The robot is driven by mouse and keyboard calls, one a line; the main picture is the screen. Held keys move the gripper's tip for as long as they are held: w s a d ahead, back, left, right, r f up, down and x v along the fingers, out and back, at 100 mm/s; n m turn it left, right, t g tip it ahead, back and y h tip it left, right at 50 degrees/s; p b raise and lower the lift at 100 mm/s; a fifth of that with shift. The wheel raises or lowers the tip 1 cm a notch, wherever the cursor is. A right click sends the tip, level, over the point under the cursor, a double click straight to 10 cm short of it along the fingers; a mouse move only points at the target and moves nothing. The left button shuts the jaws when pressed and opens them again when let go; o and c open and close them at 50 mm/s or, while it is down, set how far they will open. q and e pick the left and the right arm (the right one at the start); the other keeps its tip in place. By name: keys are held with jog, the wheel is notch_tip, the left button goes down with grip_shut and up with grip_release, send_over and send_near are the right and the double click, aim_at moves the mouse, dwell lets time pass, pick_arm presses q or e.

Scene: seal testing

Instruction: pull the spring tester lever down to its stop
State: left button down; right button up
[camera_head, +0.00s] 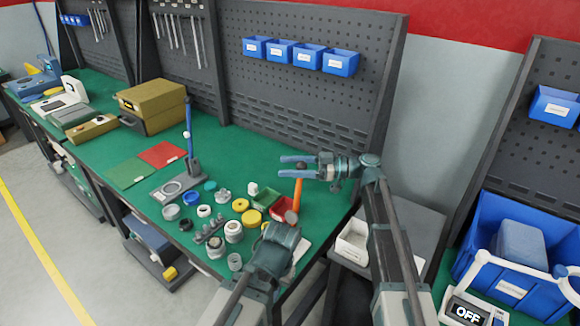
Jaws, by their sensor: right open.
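The spring tester appears to be the grey base plate (178,186) with a ring on it, on the green bench. Its blue lever (188,118) stands nearly upright above the post, with a white band partway up. My right gripper (284,166) is open and points left, its two blue fingers apart. It is well to the right of the lever and touches nothing that I can see. My left gripper's wrist (280,236) is low in the middle; its fingers cannot be made out.
Several rings, caps and jars (233,231) lie in front of the tester. A red mat (162,154) and a green mat (130,173) lie behind it to the left. An orange-handled tool (297,194) is beneath my right gripper. A brown box (152,100) stands further back.

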grip_shut()
dwell(0.4)
dwell(1.0)
